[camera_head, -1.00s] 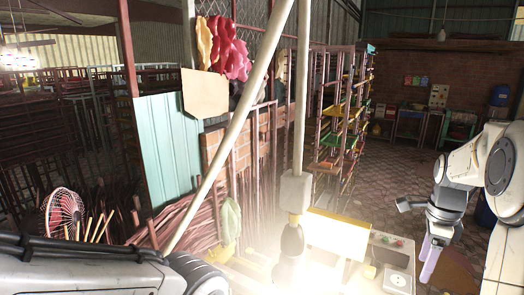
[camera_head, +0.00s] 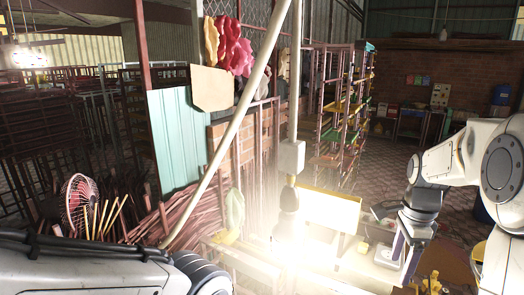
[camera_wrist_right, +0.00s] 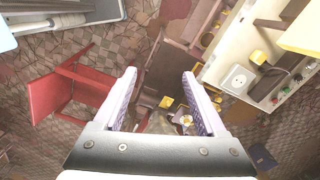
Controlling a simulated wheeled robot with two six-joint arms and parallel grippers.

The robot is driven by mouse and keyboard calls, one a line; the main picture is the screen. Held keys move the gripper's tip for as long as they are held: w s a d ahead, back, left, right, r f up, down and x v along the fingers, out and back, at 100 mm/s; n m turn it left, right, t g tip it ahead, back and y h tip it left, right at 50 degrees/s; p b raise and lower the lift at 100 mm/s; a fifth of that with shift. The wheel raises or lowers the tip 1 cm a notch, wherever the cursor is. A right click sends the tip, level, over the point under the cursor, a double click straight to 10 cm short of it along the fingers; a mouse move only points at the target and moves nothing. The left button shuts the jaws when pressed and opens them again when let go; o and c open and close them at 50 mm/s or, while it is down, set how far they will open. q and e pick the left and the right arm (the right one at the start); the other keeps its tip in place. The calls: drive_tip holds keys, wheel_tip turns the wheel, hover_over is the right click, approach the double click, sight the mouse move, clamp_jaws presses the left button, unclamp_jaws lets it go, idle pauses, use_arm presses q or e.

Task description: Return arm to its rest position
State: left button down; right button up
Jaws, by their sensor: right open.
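My right gripper (camera_head: 402,254) hangs down from my right arm at the right of the head view, with pale purple fingers. In the right wrist view my right gripper (camera_wrist_right: 160,76) is open, its two fingers spread with nothing between them. Below and beyond the fingers lie a tiled floor and brown wooden pieces. My left arm (camera_head: 90,268) lies across the lower left of the head view. Its gripper is not visible.
A white machine panel (camera_wrist_right: 238,80) with a socket and buttons is right of the fingers in the wrist view. A red stool (camera_wrist_right: 72,92) stands at left. A bright lamp and slanted pole (camera_head: 228,130) occupy the head view's middle.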

drive_tip(key=s+a+f+n+b, duration=0.2)
drive_tip(key=a+f+n+b, duration=0.1)
drive_tip(key=a+n, duration=0.4)
drive_tip(key=s+a+f+n+b, duration=0.3)
drive_tip(key=a+f+n, duration=0.1)
drive_tip(key=a, duration=0.5)
drive_tip(key=s+a+f+n+b, duration=0.3)
drive_tip(key=s+a+f+n, duration=0.1)
drive_tip(key=s+n, duration=0.4)
drive_tip(key=s+a+f+n+y+b, duration=0.1)
drive_tip(key=s+a+f+n+b, duration=0.2)
drive_tip(key=s+a+f+n, duration=0.2)
drive_tip(key=s+a+n, duration=0.2)
drive_tip(key=s+n, duration=0.1)
drive_tip(key=shift+s+b, duration=0.15)
drive_tip(key=shift+b, duration=0.15)
